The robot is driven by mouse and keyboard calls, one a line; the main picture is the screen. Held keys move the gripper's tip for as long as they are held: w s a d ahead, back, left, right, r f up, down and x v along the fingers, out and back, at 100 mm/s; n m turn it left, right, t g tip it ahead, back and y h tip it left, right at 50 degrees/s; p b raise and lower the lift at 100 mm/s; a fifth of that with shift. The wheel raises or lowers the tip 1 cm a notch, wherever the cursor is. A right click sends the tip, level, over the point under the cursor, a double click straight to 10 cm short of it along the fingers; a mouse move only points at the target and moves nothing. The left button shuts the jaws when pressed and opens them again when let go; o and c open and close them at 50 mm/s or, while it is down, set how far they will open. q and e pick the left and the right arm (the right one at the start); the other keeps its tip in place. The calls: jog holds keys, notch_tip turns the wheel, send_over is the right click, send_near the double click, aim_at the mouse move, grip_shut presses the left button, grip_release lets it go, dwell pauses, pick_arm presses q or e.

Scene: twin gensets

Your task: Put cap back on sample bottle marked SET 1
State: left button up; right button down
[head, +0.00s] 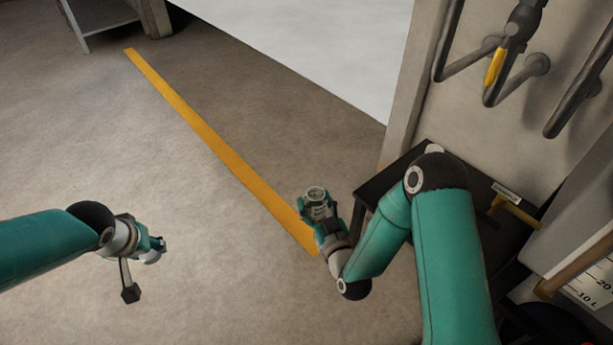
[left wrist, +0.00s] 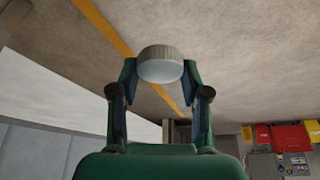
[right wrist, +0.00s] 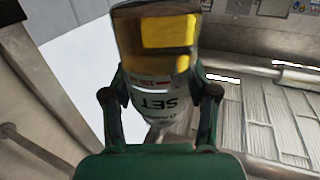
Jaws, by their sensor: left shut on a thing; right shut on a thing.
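My right gripper (head: 319,215) is shut on the sample bottle (head: 316,193), a small clear bottle held upright above the floor with its open, uncapped top facing up. In the right wrist view the bottle (right wrist: 158,45) sits between the fingers, with amber liquid and a white label reading "SET"; the rest of the marking is hard to read. My left gripper (head: 156,246) is shut on the cap (left wrist: 160,66), a pale round cap with a ribbed grey side, held at the fingertips. The left gripper is well to the left of the bottle, and cap and bottle are apart.
A black stand (head: 368,188) is close to the right of the bottle, partly behind my right arm. Pipes with a yellow-handled valve (head: 495,67) are on the wall at upper right. A yellow floor line (head: 205,133) crosses the open floor between the arms.

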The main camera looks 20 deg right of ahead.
jog(key=s+a+n+g+y, duration=0.2)
jog(key=s+a+n+y, duration=0.1)
jog(key=a, duration=0.4)
jog(key=s+a+f+n+g+y, duration=0.1)
jog(key=s+a+n+g+y, duration=0.1)
jog(key=s+a+n+y, duration=0.2)
jog(key=s+a+y, duration=0.1)
jog(key=a+y, duration=0.2)
jog(key=shift+s+a+f+y, duration=0.25)
jog(key=shift+s+f+y, duration=0.05)
pick_arm(q)
jog(key=shift+s+a+m+h, duration=0.15)
jog(key=shift+m+h, duration=0.25)
jog(key=shift+m, duration=0.5)
jog(key=shift+s+d+r+m+h, duration=0.15)
jog(key=shift+d+m+h, duration=0.15)
jog(key=shift+m, duration=0.6)
jog(key=s+d+r+m+g+h, duration=0.1)
jog(key=d+r+m, duration=0.2)
jog(key=d, duration=0.8)
jog(key=s+d+r+m+g+h, duration=0.1)
jog(key=d+r+m, duration=0.2)
jog(key=d, duration=0.9)
jog(key=m, duration=0.2)
jog(key=shift+s+d+r+m, duration=0.25)
jog(key=shift+s+d+m, duration=0.05)
jog(key=shift+s, duration=0.1)
